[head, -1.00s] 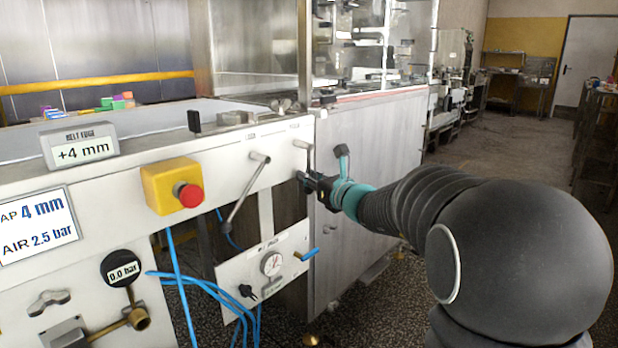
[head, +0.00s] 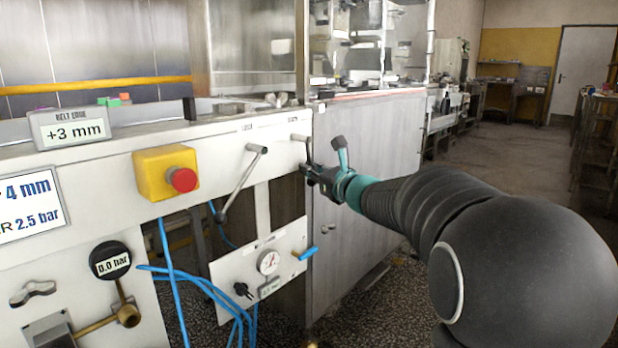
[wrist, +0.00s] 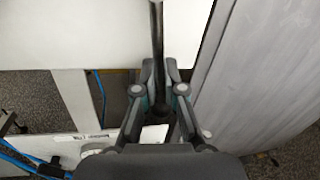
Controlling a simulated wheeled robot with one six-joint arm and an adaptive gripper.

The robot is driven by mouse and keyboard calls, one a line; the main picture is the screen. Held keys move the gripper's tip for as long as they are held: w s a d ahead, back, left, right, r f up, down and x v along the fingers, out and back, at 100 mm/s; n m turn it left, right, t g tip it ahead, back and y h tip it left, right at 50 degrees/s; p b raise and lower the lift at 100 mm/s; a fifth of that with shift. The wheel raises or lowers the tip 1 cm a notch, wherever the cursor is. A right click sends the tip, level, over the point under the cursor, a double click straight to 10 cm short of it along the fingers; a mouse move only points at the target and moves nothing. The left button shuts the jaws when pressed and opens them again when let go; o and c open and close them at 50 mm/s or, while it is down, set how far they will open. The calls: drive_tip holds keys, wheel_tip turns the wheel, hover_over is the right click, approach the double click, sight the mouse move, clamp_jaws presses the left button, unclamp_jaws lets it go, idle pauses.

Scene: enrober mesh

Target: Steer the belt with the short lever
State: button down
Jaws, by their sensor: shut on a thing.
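The short lever (head: 308,152) hangs from a pivot near the right end of the white machine front. My gripper (head: 308,172) is shut on its lower part. In the wrist view the lever is a dark rod (wrist: 157,32) running down between the fingers of my gripper (wrist: 159,68); its lower end is partly hidden by them. The belt edge display (head: 72,128) reads +3 mm. A longer grey lever (head: 239,185) slants down to the left of the short one, apart from my gripper. The belt surface itself is not clearly visible.
A yellow box with a red button (head: 167,173) sits left of the long lever. Below hang a gauge panel (head: 240,270) and blue hoses (head: 190,280). A grey cabinet side (head: 370,180) stands close behind my gripper. The aisle floor at right is open.

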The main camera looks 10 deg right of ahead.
drive_tip(key=c, duration=1.2)
unclamp_jaws()
drive_tip(key=shift+c, duration=0.2)
drive_tip(key=v, duration=1.2)
